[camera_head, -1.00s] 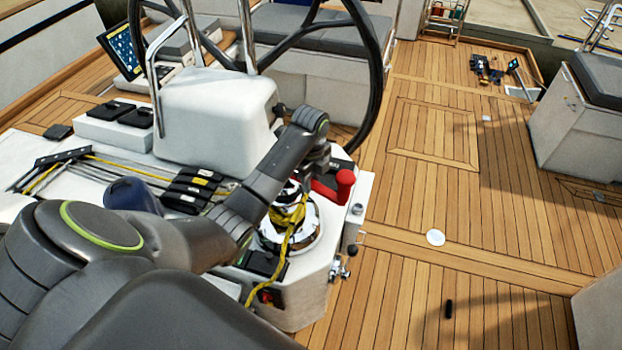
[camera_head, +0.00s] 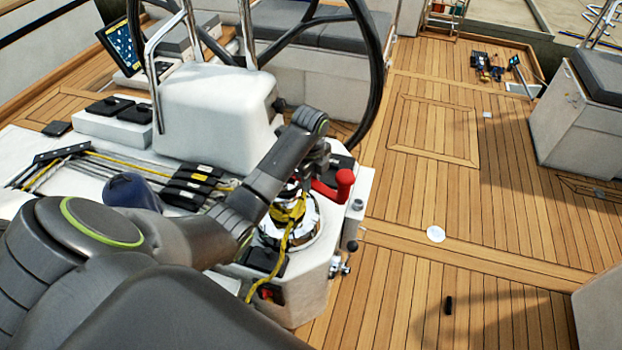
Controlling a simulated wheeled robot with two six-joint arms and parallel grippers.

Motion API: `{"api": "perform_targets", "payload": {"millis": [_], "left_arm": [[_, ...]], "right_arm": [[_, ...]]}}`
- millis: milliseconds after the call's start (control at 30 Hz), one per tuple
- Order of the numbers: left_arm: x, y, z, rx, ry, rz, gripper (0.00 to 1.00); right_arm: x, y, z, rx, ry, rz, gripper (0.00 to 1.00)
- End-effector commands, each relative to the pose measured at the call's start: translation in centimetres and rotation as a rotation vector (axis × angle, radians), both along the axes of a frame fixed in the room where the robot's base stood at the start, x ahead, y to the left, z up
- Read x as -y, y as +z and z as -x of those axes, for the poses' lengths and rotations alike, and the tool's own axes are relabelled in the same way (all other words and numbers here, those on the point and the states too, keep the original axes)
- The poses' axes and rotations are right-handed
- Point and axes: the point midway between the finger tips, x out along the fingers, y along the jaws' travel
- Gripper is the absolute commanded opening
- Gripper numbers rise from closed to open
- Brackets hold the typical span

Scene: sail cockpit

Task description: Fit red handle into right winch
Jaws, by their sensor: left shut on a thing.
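The red handle (camera_head: 341,186) shows at the right edge of the console, with its grip standing up and its arm running left towards the winch top. My left gripper (camera_head: 312,172) is shut on the red handle, above the winch; its fingers are partly hidden by my forearm. The right winch (camera_head: 305,232) is a shiny drum with a yellow rope wrapped round it, below the gripper. Whether the handle's end sits in the winch's socket is hidden. My right gripper is not in view.
Black rope clutches (camera_head: 192,187) and a blue rounded thing (camera_head: 130,191) lie left of the winch. The white pedestal (camera_head: 218,105) and steering wheel (camera_head: 372,60) stand behind.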

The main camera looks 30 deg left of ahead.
Motion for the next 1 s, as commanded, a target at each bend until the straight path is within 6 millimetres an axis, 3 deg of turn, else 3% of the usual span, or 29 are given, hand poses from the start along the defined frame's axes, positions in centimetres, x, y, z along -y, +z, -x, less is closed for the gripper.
{"api": "perform_targets", "payload": {"millis": [933,967,1000], "left_arm": [[0.0,-1.0,-0.1,0.002,0.000,-0.001,0.00],[0.0,-1.0,-0.1,0.002,0.000,-0.001,0.25],[0.0,-1.0,-0.1,0.002,0.000,-0.001,0.30]], "right_arm": [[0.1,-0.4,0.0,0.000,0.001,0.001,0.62],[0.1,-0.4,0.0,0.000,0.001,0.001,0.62],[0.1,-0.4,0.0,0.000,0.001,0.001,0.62]]}}
